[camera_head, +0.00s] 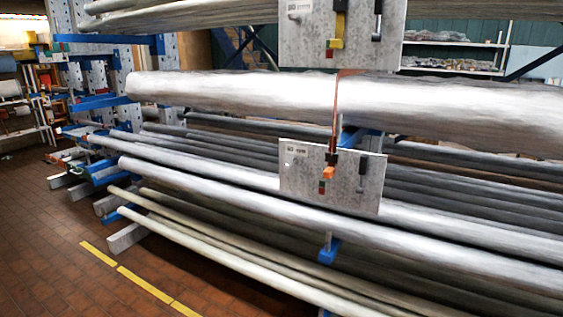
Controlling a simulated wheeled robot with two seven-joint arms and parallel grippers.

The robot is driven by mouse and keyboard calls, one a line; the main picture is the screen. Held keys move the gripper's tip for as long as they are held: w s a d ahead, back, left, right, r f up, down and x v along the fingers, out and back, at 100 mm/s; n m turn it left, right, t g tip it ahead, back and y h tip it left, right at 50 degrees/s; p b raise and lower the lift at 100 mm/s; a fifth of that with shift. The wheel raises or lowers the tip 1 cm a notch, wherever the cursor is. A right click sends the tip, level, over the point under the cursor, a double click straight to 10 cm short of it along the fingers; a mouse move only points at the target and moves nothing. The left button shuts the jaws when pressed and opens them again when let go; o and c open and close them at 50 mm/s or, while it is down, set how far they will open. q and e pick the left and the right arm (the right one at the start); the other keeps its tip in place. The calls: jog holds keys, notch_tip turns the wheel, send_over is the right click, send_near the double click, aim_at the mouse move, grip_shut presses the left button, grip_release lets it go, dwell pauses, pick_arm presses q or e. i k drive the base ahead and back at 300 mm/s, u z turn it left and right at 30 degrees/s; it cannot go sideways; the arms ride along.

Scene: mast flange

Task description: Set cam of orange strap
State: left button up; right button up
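The orange strap (335,112) runs over the front of a thick silver pipe (230,92) and hangs down to a grey lower plate (352,192). At its lower end is a dark buckle with an orange cam piece (328,173) on the left part of that plate. The orange piece sticks out toward the lower left; its exact lever position is too small to tell. A small red patch (322,187) lies just below it. Neither of my grippers shows in the head view.
A similar upper plate (300,52) carries a yellow strap piece (338,28) and a dark one (377,22). A dark fitting (362,168) sits right of the orange cam. Long pipes on blue rack arms (329,250) fill the middle and right. Open brick floor (60,260) lies lower left.

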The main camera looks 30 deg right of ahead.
aim_at(364, 161)
jog(key=u, duration=0.15)
jog(key=i, duration=1.55)
jog(key=z, duration=1)
